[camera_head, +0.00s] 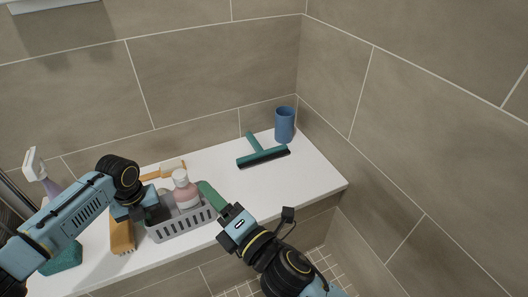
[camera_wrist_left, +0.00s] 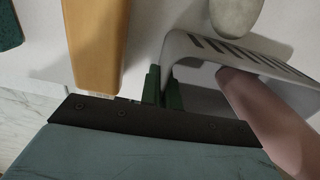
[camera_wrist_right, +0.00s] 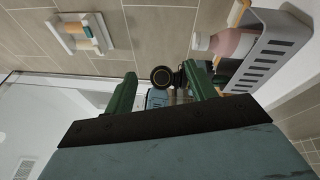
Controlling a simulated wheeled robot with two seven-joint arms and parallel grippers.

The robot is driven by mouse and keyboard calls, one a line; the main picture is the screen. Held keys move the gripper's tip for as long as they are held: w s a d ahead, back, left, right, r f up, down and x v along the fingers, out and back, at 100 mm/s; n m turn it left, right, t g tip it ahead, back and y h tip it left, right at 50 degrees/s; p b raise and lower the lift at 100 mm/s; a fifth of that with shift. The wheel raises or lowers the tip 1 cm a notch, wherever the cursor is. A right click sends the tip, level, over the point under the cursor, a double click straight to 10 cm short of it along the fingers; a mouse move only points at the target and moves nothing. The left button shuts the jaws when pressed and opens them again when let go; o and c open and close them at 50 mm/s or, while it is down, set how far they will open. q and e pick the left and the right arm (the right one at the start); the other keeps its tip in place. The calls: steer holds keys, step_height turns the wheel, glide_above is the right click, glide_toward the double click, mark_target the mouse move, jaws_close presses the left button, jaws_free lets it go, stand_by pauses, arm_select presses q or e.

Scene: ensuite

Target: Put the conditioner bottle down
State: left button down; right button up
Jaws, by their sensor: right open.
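A pink bottle with a white cap (camera_head: 184,188) stands in the grey slotted basket (camera_head: 182,227) on the white ledge. No label is readable, so I cannot tell whether it is the conditioner. It shows in the left wrist view (camera_wrist_left: 262,108) and the right wrist view (camera_wrist_right: 232,43). My right gripper (camera_wrist_right: 160,88) is open and empty beside the basket's right end.
A wooden-handled item (camera_head: 165,171) lies behind the basket. A spray bottle (camera_head: 40,170) and teal sponge (camera_head: 66,259) are at left. The ledge right of the basket is clear.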

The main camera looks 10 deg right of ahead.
steer(key=s+d+r+m+t+h, duration=0.2)
steer(key=d+r+m, duration=0.6)
steer(key=m, duration=0.4)
steer(key=s+d+r+m+t+h, duration=0.2)
steer(key=s+d+r+m+t, duration=0.3)
steer(key=m, duration=0.8)
steer(key=d+r, duration=0.3)
steer(key=d, duration=0.1)
steer(key=shift+s+d, duration=0.15)
steer(key=shift+s, duration=0.15)
arm_select(q)
steer(key=c, duration=2.1)
jaws_free()
steer(key=o, duration=0.5)
steer(key=shift+o, duration=0.2)
steer(key=shift+r, duration=0.1)
